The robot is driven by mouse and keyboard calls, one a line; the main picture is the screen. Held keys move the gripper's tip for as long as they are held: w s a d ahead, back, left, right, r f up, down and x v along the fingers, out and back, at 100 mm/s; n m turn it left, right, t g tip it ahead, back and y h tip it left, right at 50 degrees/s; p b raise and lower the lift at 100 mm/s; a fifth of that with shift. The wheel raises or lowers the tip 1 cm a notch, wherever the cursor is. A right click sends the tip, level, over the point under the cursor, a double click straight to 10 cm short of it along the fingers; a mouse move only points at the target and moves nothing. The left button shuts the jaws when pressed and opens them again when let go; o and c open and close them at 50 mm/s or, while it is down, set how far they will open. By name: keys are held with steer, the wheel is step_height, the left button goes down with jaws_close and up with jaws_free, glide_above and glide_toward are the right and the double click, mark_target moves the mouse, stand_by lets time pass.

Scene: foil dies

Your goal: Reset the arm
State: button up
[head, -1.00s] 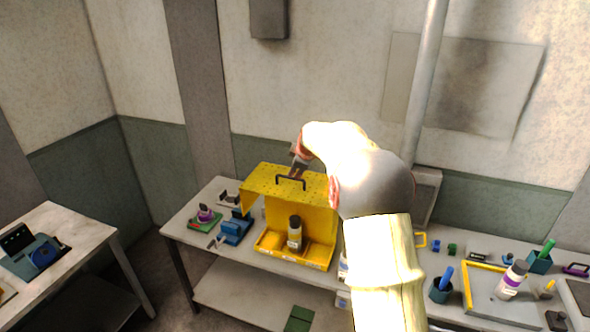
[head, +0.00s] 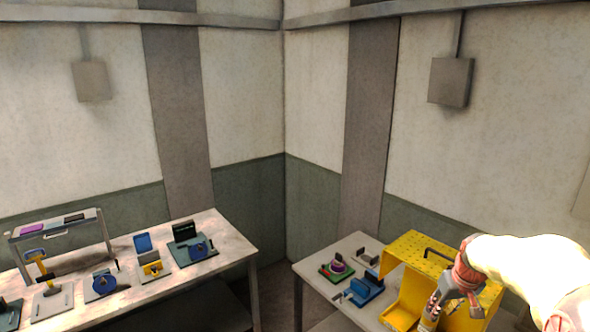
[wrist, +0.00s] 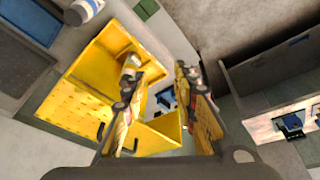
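My arm comes in from the right in the head view. My gripper (head: 455,305) is in front of the yellow box (head: 412,247), hiding part of its opening. The wrist view shows the two fingers (wrist: 158,80) spread apart with nothing held between them. The yellow box also shows in the wrist view (wrist: 85,90), left of and partly behind the left finger. A bottle in the box (wrist: 131,63) is partly hidden by that finger. I cannot tell whether the fingers touch the box.
A right table (head: 310,268) holds a green fixture (head: 336,271) and a blue fixture (head: 364,290) beside the box. A left table (head: 225,235) carries several dies and a small grey stand (head: 105,235). Floor shows between the tables. A white bottle (wrist: 85,10) stands near the box.

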steer(key=s+a+f+b, duration=0.4)
steer(key=s+a+b, duration=0.3)
steer(key=s, duration=0.3)
steer(key=s+a+f+t+b, duration=0.1)
steer(key=s+a+f+b, duration=0.3)
steer(key=s+a+b, duration=0.3)
steer(key=s+a+f+b, duration=0.4)
steer(key=s+a+b, duration=0.3)
steer(key=s, duration=0.7)
steer(key=shift+a+t+y, duration=0.25)
steer(key=shift+t+y, duration=0.05)
steer(key=shift+t, duration=0.1)
steer(key=shift+f, duration=0.1)
